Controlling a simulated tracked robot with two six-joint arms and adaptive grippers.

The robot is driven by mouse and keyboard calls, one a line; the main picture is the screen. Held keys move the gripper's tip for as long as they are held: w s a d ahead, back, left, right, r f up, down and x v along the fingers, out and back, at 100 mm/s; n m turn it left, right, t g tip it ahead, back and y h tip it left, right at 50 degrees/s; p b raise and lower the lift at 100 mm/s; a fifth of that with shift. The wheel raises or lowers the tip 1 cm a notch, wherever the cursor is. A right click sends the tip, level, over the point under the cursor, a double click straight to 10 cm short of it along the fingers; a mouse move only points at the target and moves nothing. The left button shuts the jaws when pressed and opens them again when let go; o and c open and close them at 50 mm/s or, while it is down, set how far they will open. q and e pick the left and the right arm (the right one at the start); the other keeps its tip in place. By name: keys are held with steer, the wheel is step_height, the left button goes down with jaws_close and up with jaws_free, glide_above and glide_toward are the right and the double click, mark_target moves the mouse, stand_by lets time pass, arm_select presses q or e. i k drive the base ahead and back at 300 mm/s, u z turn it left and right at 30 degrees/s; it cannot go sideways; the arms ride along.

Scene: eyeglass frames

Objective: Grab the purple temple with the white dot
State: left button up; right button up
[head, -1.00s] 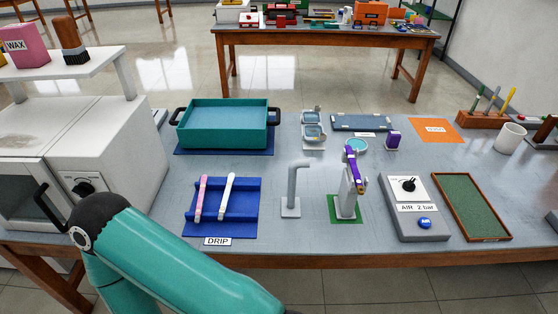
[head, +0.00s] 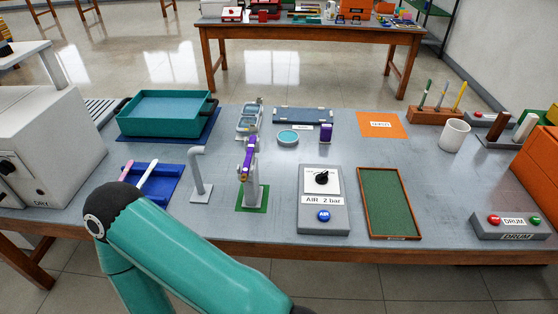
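A purple temple (head: 248,158) stands in a grey holder (head: 252,193) on a green mat (head: 262,207), near the middle of the table in the head view. Its lower end looks orange-brown. A white dot on it is too small to make out. A pink temple (head: 126,171) and a white temple (head: 147,174) lie on the blue drip rack (head: 169,186) at the left. A teal arm of mine crosses the lower left, in front of the table. Neither of my grippers is in view.
A grey bent pipe (head: 199,172) stands left of the holder. The AIR box (head: 323,222) and a green tray (head: 388,205) are to its right. A teal basin (head: 164,116) is at the back left, a white cup (head: 453,136) at the right.

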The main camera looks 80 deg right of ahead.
mark_target(252, 141)
steer(key=z, duration=0.05)
steer(key=k, duration=1.75)
steer(key=z, duration=0.8)
steer(key=i, duration=1.05)
steer(key=u, duration=0.05)
